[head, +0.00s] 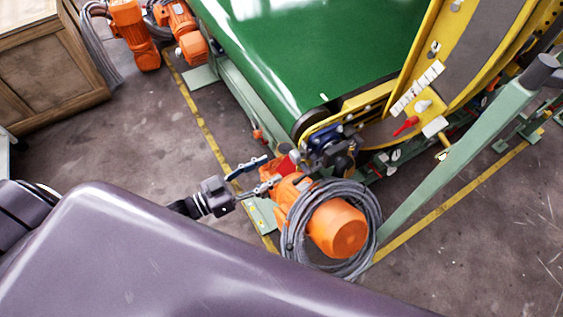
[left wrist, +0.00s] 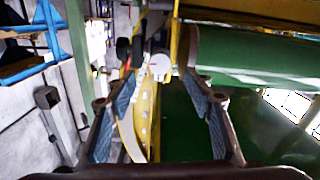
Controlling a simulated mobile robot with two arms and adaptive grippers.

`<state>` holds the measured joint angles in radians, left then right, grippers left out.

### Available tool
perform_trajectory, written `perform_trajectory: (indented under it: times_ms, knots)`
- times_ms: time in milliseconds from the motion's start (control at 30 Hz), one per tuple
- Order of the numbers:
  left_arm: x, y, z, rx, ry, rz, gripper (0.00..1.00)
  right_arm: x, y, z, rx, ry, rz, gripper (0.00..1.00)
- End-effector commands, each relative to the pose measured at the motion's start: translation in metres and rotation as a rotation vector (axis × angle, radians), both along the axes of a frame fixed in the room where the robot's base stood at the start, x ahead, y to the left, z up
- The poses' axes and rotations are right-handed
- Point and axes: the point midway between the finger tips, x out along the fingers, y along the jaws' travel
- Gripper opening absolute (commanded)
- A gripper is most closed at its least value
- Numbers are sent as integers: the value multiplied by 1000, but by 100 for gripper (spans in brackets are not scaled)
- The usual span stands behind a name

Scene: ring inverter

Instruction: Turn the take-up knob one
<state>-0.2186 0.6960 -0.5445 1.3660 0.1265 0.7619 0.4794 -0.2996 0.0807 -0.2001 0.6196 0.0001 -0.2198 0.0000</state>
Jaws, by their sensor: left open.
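My left gripper (head: 268,172) is open, its fingers spread beside the near corner of the green conveyor (head: 300,50). A red part (head: 286,162) lies just past the fingertips; I cannot tell whether it is the take-up knob or whether a finger touches it. In the left wrist view the open jaws (left wrist: 160,76) show no object held between them. A pale round part (left wrist: 160,66) shows beyond the fingertips, at the end of a yellow curved frame (left wrist: 146,110). The take-up knob cannot be identified for certain. My right gripper is not in view.
An orange motor (head: 337,228) with coiled grey cable is close by my left gripper. A yellow curved guard (head: 430,65) and a green support leg (head: 460,150) stand to the right. More orange motors (head: 135,35) and a wooden crate (head: 40,65) are at upper left. Floor between is clear.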

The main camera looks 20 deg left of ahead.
Motion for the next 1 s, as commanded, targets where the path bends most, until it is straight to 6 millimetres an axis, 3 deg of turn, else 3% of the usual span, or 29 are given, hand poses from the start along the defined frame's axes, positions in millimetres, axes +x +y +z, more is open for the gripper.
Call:
perform_trajectory:
  times_ms: [100,300,867,1000]
  knots:
    - [-18,14,-1,1,2,0,48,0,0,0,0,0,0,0]
    - [-32,26,0,0,-1,1,48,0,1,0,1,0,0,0]
    - [-34,27,0,0,-1,1,48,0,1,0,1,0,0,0]
    - [-32,33,-20,35,30,38,48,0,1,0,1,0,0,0]
